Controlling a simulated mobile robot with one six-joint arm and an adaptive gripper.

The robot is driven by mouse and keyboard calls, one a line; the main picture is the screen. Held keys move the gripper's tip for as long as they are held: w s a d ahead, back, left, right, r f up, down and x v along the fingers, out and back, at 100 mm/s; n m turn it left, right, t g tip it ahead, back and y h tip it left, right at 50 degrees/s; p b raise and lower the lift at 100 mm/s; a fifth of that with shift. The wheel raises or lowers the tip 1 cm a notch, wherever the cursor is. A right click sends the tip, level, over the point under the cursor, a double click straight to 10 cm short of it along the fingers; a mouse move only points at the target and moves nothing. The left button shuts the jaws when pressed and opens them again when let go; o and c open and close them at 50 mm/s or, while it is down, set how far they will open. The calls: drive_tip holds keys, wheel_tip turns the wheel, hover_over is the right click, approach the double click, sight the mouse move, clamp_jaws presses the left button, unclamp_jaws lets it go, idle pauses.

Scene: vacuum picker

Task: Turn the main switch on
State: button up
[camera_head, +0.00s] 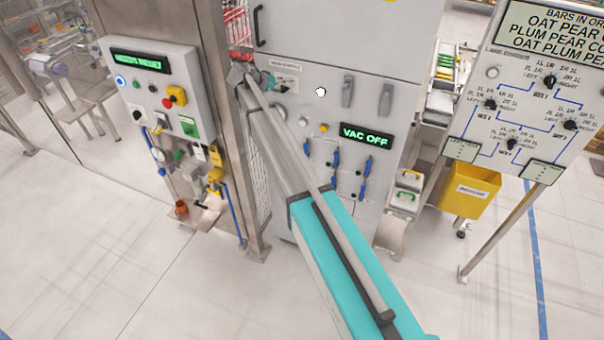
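My arm reaches from the bottom right up to the grey control cabinet (372,38). The end of my arm, with my gripper (246,74), is at the cabinet's left edge, small and partly hidden; I cannot tell whether it is open or shut, or whether it touches anything. Just right of it is a small labelled plate (284,66) whose text is too small to read. No switch is legibly marked as the main switch. The cabinet's display (366,135) reads "VAC OFF" in green. Two grey handles (348,91) are above it, both roughly upright.
A panel at left has a lit display (139,61), a red knob on a yellow base (175,96) and a green button. Blue-handled valves (335,160) sit below the cabinet display. A yellow bin (469,189) and a selector board (540,100) stand at right. The foreground floor is clear.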

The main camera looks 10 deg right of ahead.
drive_tip(key=shift+s+a+r+p, duration=0.1)
drive_tip(key=shift+a+r+p, duration=0.3)
drive_tip(key=shift+a+p, duration=0.05)
drive_tip(key=p+v, duration=0.7)
drive_tip(key=v, duration=0.6)
drive_tip(key=s+d+f+n+g+y+b, duration=0.1)
drive_tip(key=s+d+f+y+b, duration=0.2)
drive_tip(key=s+f, duration=0.7)
drive_tip(key=s+d+f+n+g+y+b, duration=0.1)
drive_tip(key=s+d+f+b, duration=0.7)
drive_tip(key=s, duration=0.8)
drive_tip(key=shift+s+d+f+g+y+b, duration=0.2)
drive_tip(key=shift+s+f+g+y+b, duration=0.35)
drive_tip(key=shift+f+y, duration=0.7)
drive_tip(key=shift+w+r, duration=0.2)
